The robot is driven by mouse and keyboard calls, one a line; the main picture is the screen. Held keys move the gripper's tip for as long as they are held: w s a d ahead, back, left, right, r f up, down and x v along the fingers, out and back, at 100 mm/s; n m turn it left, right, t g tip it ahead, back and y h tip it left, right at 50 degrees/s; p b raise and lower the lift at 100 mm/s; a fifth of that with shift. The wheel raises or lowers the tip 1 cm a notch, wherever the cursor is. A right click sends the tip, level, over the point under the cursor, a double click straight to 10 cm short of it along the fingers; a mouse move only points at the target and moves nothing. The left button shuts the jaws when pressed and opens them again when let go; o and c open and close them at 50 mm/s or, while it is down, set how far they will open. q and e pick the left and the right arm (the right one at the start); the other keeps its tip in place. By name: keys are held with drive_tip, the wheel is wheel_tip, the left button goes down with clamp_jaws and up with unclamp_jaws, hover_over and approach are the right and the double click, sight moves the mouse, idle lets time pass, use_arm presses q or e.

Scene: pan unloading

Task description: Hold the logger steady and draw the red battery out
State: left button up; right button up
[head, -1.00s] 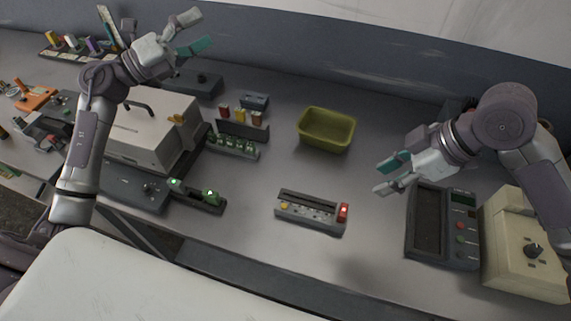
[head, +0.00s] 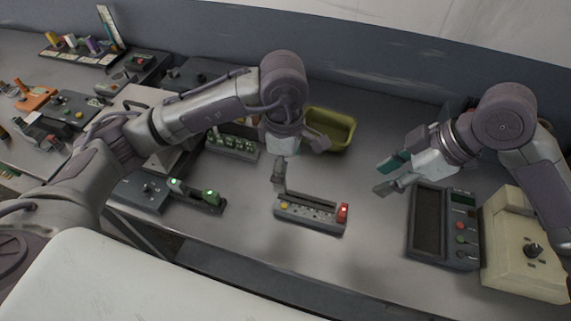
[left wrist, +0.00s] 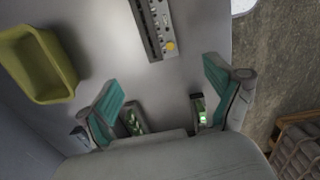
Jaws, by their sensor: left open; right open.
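The logger (head: 307,215) is a small grey box on the bench, with a yellow button at its left end. The red battery (head: 343,212) sits at its right end. The logger also shows at the top of the left wrist view (left wrist: 152,22), where the battery is out of sight. My left gripper (head: 300,160) is open and empty, above and behind the logger's left end; its teal-padded fingers (left wrist: 165,88) are spread wide in the wrist view. My right gripper (head: 384,175) is open and empty, behind and to the right of the battery.
An olive bin (head: 340,137) stands behind my left gripper. A dark device with a screen (head: 428,222) and a cream box (head: 520,255) stand at right. A charger-like strip with green lights (head: 198,198) lies left of the logger. Bench around the logger is clear.

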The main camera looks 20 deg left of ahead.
sight(285, 201)
use_arm(q)
drive_tip(key=f, duration=1.4)
drive_tip(key=shift+a, duration=0.2)
drive_tip(key=shift+c, duration=0.2)
